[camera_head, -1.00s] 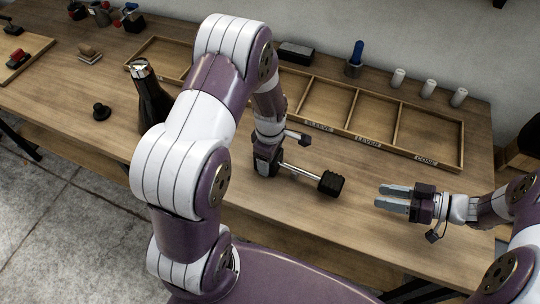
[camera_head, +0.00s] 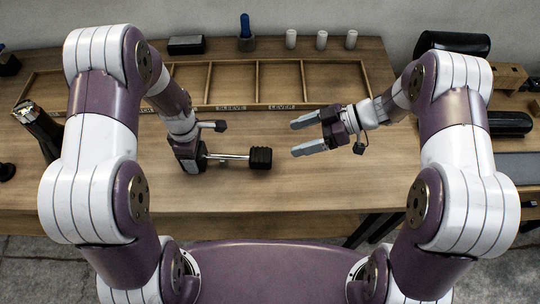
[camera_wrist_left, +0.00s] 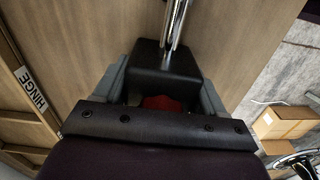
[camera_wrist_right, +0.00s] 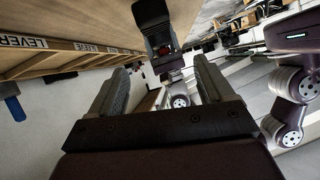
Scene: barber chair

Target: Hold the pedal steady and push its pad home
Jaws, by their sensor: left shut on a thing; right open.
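The pedal has a black block base (camera_head: 187,151), a chrome rod (camera_head: 228,156) pointing right and a black ribbed pad (camera_head: 261,158) at the rod's end. My left gripper (camera_head: 190,165) is shut on the base at the table surface. In the left wrist view the block (camera_wrist_left: 165,65) sits between the fingers, with the chrome rod (camera_wrist_left: 176,22) beyond it. My right gripper (camera_head: 293,139) is open and empty, just right of the pad and apart from it. In the right wrist view a black part of the pedal (camera_wrist_right: 153,14) shows beyond the open fingers. Whether the pad is fully seated cannot be told.
A divided wooden tray (camera_head: 282,106) with labels lies behind the pedal. White cylinders (camera_head: 321,40), a blue-handled tool (camera_head: 246,30) and a black box (camera_head: 187,45) stand behind it. A dark bottle (camera_head: 38,128) stands at left. The table in front is clear.

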